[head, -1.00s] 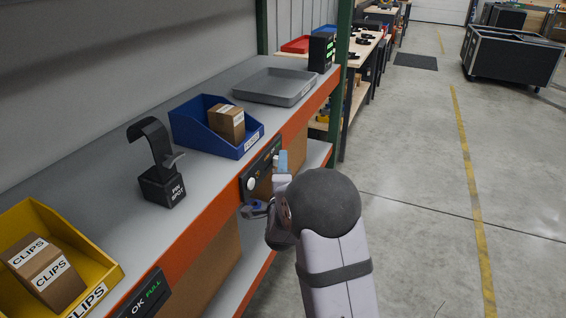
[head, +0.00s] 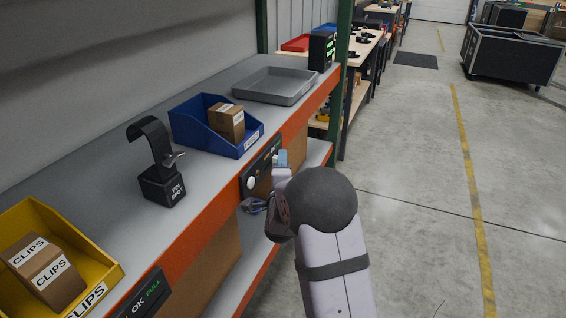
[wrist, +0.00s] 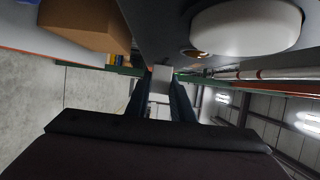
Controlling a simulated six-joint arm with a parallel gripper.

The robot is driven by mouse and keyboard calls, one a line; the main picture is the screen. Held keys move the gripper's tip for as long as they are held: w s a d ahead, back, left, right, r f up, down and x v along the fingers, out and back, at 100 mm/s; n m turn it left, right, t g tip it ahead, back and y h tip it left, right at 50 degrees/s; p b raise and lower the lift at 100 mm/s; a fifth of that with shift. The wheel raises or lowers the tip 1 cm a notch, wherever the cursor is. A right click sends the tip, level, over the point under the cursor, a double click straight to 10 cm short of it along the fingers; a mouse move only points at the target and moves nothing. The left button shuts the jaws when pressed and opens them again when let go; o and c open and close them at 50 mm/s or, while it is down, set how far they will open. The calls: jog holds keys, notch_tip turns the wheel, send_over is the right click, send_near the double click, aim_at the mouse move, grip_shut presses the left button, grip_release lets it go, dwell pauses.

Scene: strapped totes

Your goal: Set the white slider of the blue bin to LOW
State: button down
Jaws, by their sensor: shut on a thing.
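The blue bin (head: 192,128) stands on the shelf with a brown box (head: 227,122) inside it. Below it, a dark panel (head: 247,178) on the orange shelf edge bears a round white knob (head: 251,183). In the wrist view the round white knob (wrist: 245,27) is large at the top. My gripper (wrist: 161,88) is shut on a small pale block, which looks like the white slider (wrist: 161,77), between its dark fingers. In the head view my arm hides the fingertips and part of the panel, and I cannot read the slider's position.
A black stand (head: 162,187) and a yellow bin (head: 100,266) of boxes stand to the left on the shelf. A grey tray (head: 275,99) lies beyond the blue bin. Another dark panel (head: 146,293) is below the yellow bin.

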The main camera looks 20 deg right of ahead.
jog(key=shift+s+a+f+b, duration=0.1)
jog(key=shift+s+a+b, duration=0.3)
jog(key=shift+s+a, duration=1)
jog(key=c, duration=1.5)
grip_release()
jog(key=shift+s+a, duration=0.1)
jog(key=shift+v, duration=3.6)
